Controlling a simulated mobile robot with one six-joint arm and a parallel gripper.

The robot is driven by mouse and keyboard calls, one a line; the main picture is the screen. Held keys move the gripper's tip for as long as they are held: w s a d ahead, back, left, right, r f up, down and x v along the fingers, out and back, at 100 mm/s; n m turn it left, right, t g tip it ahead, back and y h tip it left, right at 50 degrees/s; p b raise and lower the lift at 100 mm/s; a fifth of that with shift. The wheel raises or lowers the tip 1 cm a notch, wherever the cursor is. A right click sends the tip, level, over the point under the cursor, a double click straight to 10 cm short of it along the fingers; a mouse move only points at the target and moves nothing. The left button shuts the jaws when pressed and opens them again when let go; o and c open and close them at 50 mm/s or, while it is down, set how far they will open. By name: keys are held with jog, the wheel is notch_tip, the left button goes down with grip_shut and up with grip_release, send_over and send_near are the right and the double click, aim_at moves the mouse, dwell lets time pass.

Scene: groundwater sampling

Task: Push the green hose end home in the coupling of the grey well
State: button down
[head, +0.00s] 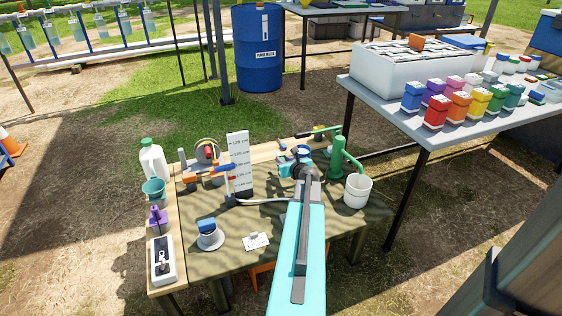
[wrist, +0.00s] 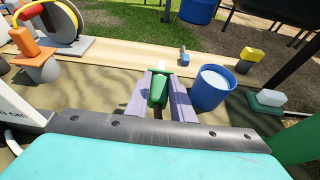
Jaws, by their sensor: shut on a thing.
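My gripper (wrist: 164,78) is shut on a green piece, apparently the green hose end (wrist: 158,90), which sits between its two pale purple fingers. In the head view my gripper (head: 301,160) is over the far right part of the work table, left of the green hand pump (head: 338,158). The arm hides most of what is under it. A blue cylinder with a pale top (wrist: 212,88) stands just right of the fingers in the wrist view. I cannot make out the grey well's coupling or whether the hose end touches it.
A grey stand with an orange top (wrist: 38,62) and a reel (wrist: 58,22) are at left. A white bucket (head: 357,191) stands by the pump. A white scale board (head: 238,165) is upright left of my arm. The front of the table holds a blue-capped grey pot (head: 209,236).

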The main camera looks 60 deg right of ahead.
jog(key=shift+s+d, duration=0.1)
jog(key=shift+s, duration=0.05)
jog(key=shift+f, duration=0.15)
jog(key=shift+f+b, duration=0.15)
jog(key=shift+b, duration=0.15)
notch_tip(320, 180, down, 6)
jog(key=b, duration=0.5)
jog(key=shift+b, duration=0.4)
jog(key=shift+f, duration=0.2)
jog(key=c, duration=1.5)
grip_release()
jog(key=shift+o, duration=0.2)
jog(key=shift+p+v, duration=1.45)
jog(key=shift+v, duration=5.45)
